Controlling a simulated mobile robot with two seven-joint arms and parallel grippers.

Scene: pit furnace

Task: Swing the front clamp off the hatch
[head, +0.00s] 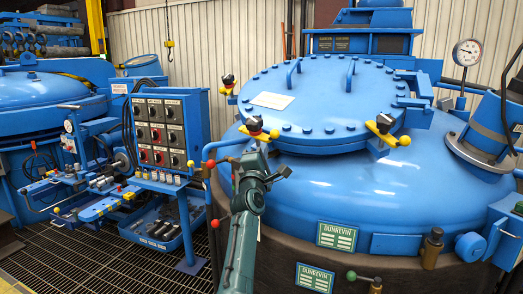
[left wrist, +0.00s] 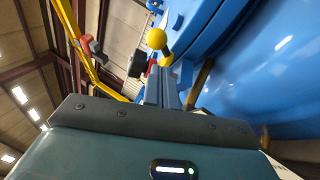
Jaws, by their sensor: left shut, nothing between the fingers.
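The hatch (head: 325,95) is a round blue bolted lid on the large blue furnace vessel, and it lies closed. I cannot tell which is called the front clamp. My left gripper (head: 275,177) is shut and empty, just below the front-left clamp, seemingly apart from it. In the left wrist view a yellow knob (left wrist: 157,39) shows beyond the gripper housing. My right gripper is out of view.
A control panel (head: 160,131) with dark knobs stands left of the vessel. A blue pipe rail (head: 214,146) rises beside my left arm. A pressure gauge (head: 467,52) and an angled cylinder (head: 490,120) stand at the right. Two handles (head: 351,73) rise from the hatch.

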